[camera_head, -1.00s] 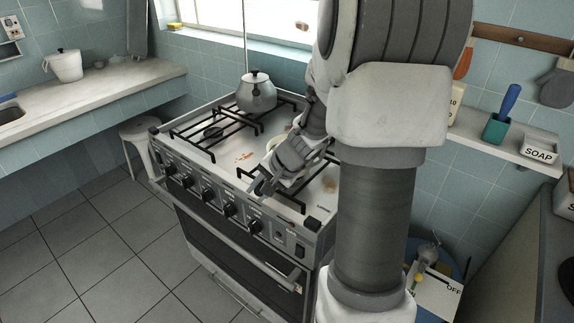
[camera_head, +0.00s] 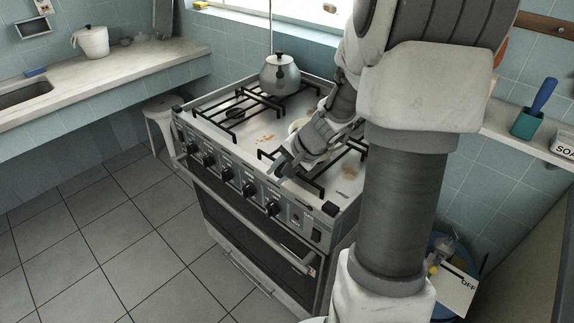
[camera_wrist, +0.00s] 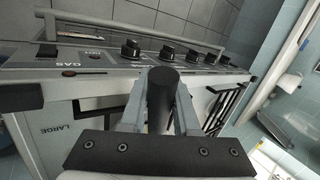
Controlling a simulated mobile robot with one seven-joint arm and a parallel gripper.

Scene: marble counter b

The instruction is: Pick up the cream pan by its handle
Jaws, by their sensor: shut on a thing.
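The cream pan (camera_head: 296,127) sits at the right burners of the stove in the head view. Only a pale sliver of its rim shows, because my arm and gripper hide most of it. My gripper (camera_head: 284,167) is over the front right part of the stove top. In the wrist view my gripper (camera_wrist: 160,98) is shut, with one finger on each side of a dark round handle (camera_wrist: 161,88). The pan's bowl is not clear in the wrist view, and I cannot tell whether the pan is clear of the burner.
Knobs (camera_head: 249,189) line the stove front. A white stool (camera_head: 163,122) stands left of the stove. A counter (camera_head: 120,68) with a white pot (camera_head: 92,42) runs along the left. The tiled floor at front left is clear.

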